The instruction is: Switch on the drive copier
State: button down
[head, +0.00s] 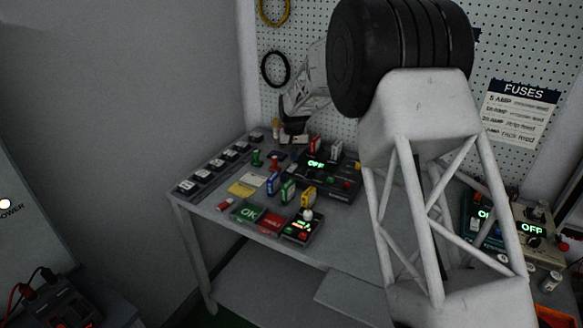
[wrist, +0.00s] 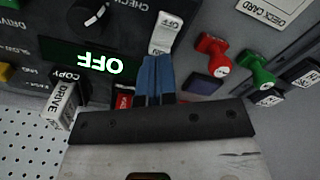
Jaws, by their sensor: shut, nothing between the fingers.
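The drive copier (head: 340,187) is a dark box on the table with a lit green OFF display. Red and white drives stand at its back. In the wrist view its panel (wrist: 115,30) is upside down, with the OFF display (wrist: 85,63) and a black knob (wrist: 88,14). A small white tab (wrist: 165,34), with lettering that seems to read OFF, is at the panel's edge. My gripper (wrist: 157,72) is shut and empty, its blue fingertips close to this tab; I cannot tell if they touch. In the head view my gripper (head: 293,133) is over the copier's back left, fingertips unclear.
Red (wrist: 211,45) and green (wrist: 254,70) stamps stand beside the copier. A white drive (wrist: 62,105) stands upright at its back. Several dark boxes line the table's left edge. Green (head: 248,212) and red trays (head: 270,222) sit in front. A pegboard (head: 350,130) is behind.

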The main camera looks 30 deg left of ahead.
aim_at(294, 164)
jog(key=shift+f, duration=1.2)
dwell(1.1)
jog(key=shift+r, duration=3.5)
jog(key=shift+d, duration=0.1)
